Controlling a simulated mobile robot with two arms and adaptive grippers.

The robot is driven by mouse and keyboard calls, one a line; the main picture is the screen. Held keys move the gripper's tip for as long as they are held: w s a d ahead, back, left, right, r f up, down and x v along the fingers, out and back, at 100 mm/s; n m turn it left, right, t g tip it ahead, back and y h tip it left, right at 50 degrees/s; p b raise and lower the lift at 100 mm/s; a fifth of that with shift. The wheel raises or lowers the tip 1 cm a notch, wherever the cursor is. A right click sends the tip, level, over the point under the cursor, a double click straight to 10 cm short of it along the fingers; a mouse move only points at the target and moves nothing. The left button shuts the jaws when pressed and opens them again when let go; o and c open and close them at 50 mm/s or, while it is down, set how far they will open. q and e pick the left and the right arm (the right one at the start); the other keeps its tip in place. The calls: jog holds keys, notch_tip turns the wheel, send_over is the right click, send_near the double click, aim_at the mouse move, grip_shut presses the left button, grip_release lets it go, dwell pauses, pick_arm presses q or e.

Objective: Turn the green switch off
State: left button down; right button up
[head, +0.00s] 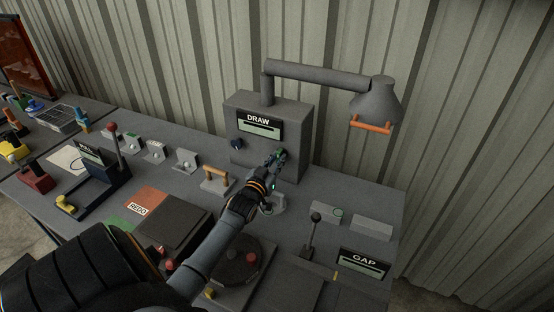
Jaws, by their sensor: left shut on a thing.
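The grey DRAW box (293,115) stands at the back of the bench, with a label plate on its front. A small green part, which looks like the green switch (283,152), shows low on the right of its front face. My left gripper (276,160) reaches it from the lower left and is shut on it. The fingers cover most of the switch, so I cannot tell which way it is set. My right gripper is not in view.
A lamp (376,98) overhangs the box to the right. A wooden-handled bracket (215,180), a black-knobbed lever (312,228) and a GAP panel (364,263) stand nearby. A corrugated wall is behind.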

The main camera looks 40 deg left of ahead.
pick_arm(q)
jog(key=shift+f+n, duration=0.1)
jog(key=shift+n, duration=0.2)
jog(key=c, duration=1.3)
grip_release()
jog(key=v, duration=0.7)
jog(key=shift+s, duration=0.25)
